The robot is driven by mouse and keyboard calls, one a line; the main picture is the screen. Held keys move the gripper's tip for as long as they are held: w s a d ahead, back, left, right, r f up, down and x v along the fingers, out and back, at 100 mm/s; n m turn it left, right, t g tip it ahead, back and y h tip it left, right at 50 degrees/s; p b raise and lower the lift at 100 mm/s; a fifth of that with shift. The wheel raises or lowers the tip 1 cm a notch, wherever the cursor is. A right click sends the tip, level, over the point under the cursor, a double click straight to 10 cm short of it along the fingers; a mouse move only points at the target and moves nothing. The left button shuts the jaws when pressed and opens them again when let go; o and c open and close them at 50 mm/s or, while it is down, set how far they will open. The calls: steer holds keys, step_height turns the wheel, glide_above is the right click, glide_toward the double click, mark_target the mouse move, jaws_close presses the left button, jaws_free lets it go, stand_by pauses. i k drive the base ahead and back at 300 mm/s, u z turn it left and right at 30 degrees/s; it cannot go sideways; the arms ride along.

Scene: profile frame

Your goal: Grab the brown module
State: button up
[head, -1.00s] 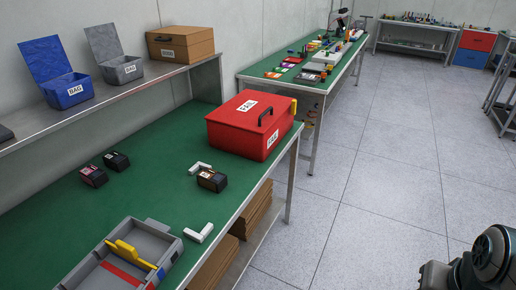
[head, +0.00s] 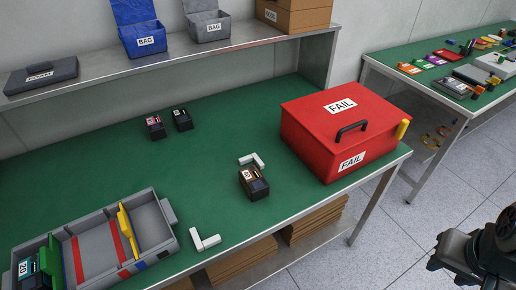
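The brown module (head: 254,183) is a small dark block with a brown top and a white label. It sits upright on the green tabletop (head: 205,160), just left of the red FAIL box (head: 345,135). One white L-shaped bracket (head: 252,161) lies close behind it, and another (head: 205,241) lies in front of it to the left. Part of my arm shows at the lower right edge, over the floor and apart from the bench. My gripper's fingers are not in view.
Two dark modules (head: 155,127) (head: 182,119) stand farther back. A shelf (head: 200,52) behind holds a blue BAG box (head: 147,38), a grey box (head: 208,26) and a black case (head: 41,76). The tabletop around the brown module is mostly clear.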

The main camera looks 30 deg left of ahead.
mark_target(256, 185)
steer(key=u, duration=0.85)
steer(key=i, duration=0.75)
steer(key=u, duration=1.2)
steer(key=i, duration=0.25)
steer(key=u, duration=0.05)
